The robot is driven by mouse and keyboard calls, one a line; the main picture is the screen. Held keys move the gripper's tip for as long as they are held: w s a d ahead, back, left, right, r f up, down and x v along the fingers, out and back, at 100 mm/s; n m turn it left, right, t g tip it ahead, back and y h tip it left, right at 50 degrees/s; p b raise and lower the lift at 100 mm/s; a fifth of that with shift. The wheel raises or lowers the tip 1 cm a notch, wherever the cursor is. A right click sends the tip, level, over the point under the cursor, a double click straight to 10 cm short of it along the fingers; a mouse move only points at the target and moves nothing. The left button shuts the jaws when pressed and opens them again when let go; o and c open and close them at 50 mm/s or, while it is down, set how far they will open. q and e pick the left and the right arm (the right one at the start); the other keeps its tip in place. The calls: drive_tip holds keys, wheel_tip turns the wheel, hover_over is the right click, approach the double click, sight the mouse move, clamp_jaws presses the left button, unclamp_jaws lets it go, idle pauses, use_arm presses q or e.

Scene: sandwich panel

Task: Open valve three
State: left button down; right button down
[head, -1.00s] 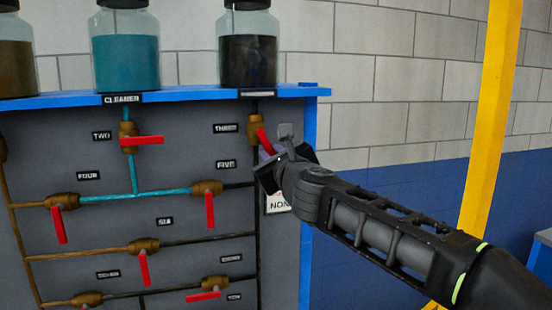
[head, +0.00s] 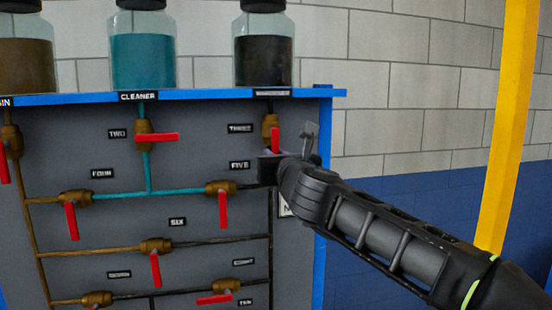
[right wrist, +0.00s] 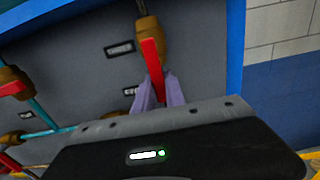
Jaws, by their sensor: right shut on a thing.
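Valve three is a brass valve (head: 270,124) on a dark vertical pipe below the jar of dark liquid, beside the label "THREE" (head: 241,128). Its red handle (head: 276,139) points down, about in line with the pipe. My right gripper (head: 275,160) is at the handle's lower end. The right wrist view shows the red handle (right wrist: 152,62) running from the brass body (right wrist: 151,32) down between the pale purple fingers (right wrist: 159,93). The gripper is shut on it, and the fingers partly hide its tip. My left gripper is not in view.
Other red-handled valves stand close by: two (head: 145,136), five (head: 221,190) and four (head: 75,199). A blue shelf (head: 200,97) with several jars runs above. A yellow post (head: 506,130) stands at the right, with free room before the wall.

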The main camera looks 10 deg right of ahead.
drive_tip(key=shift+a+f, duration=0.1)
drive_tip(key=c, duration=1.4)
unclamp_jaws()
drive_tip(key=shift+s, duration=0.1)
drive_tip(key=s+b, duration=0.1)
drive_tip(key=s, duration=0.6)
drive_tip(key=shift+s+d, duration=0.25)
drive_tip(key=shift+s, duration=0.05)
